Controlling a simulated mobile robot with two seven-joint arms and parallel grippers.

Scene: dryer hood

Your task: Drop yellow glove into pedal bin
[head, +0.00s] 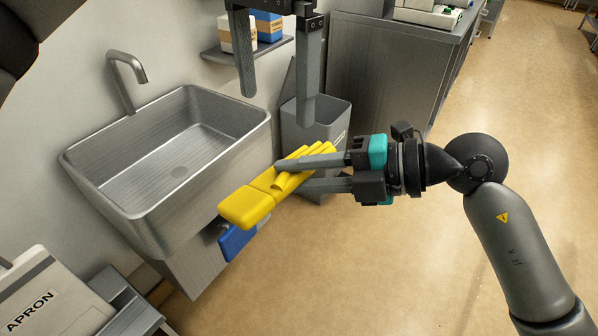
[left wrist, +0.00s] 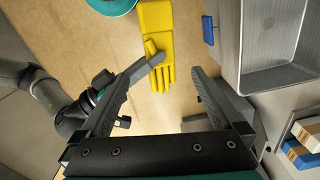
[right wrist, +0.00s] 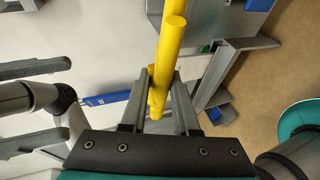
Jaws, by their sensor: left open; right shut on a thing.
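The yellow glove (head: 250,205) is held level in my right gripper (head: 284,177), in front of the sink and bin; its cuff points to the lower left. It also shows in the left wrist view (left wrist: 157,20) and between the fingers in the right wrist view (right wrist: 171,40). The grey bin (head: 336,112) stands on the floor between sink and cabinet. Its top looks open, with a panel tilted up at its left; the glove and grippers hide part of it. My left gripper (head: 278,105) is open and empty, fingers down, above and in front of the bin.
A steel sink (head: 85,165) with a tap is on the left, with a blue panel (head: 238,241) below its front. A steel cabinet (head: 385,70) stands right of the bin. A wall shelf (head: 270,47) holds boxes. An apron box (head: 50,290) is at lower left. Floor at right is clear.

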